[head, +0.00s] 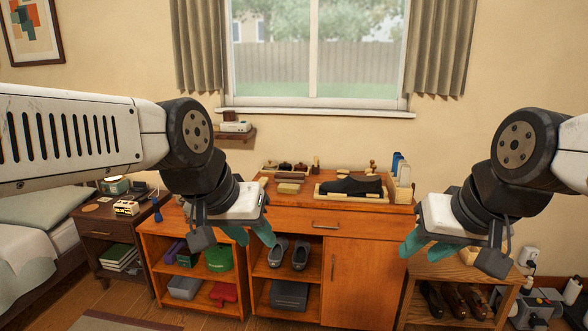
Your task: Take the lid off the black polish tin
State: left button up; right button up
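Several small dark rounded items (285,167) stand in a row at the back of the wooden cabinet top. They are too small to tell whether one is the black polish tin, or whether any lid is on. My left gripper (250,234) hangs in front of the cabinet's left part, its teal fingertips apart with nothing between them. My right gripper (418,242) hangs in front of the cabinet's right end. Its teal fingers overlap in this view, so its opening is unclear. Both grippers are well short of the dark items.
A dark shoe (352,186) lies in a wooden tray (377,199) on the cabinet top (290,205). Pale blocks (288,188) lie left of it. Upright bottles (400,170) stand at the right end. A window sill (320,112) is behind. The cabinet top's front strip looks clear.

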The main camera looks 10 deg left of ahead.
aim_at(284, 164)
jog(key=i+j+z, duration=0.15)
jog(key=z, duration=0.35)
jog(key=i+j+z, duration=0.3)
jog(key=z, duration=0.15)
jog(key=i+j, duration=0.2)
jog(key=j, duration=0.15)
jog(key=i+j+z, duration=0.1)
jog(key=j, duration=0.25)
jog(key=i+j, duration=0.25)
jog(key=j, duration=0.15)
jog(key=i+j+z, duration=0.1)
jog(key=j, duration=0.25)
jog(key=i+j+z, duration=0.1)
jog(key=i+j, duration=0.15)
jog(key=j, duration=0.15)
jog(key=i+j, duration=0.15)
jog(key=j, duration=0.25)
jog(key=i+j+z, duration=0.1)
jog(key=j, duration=0.3)
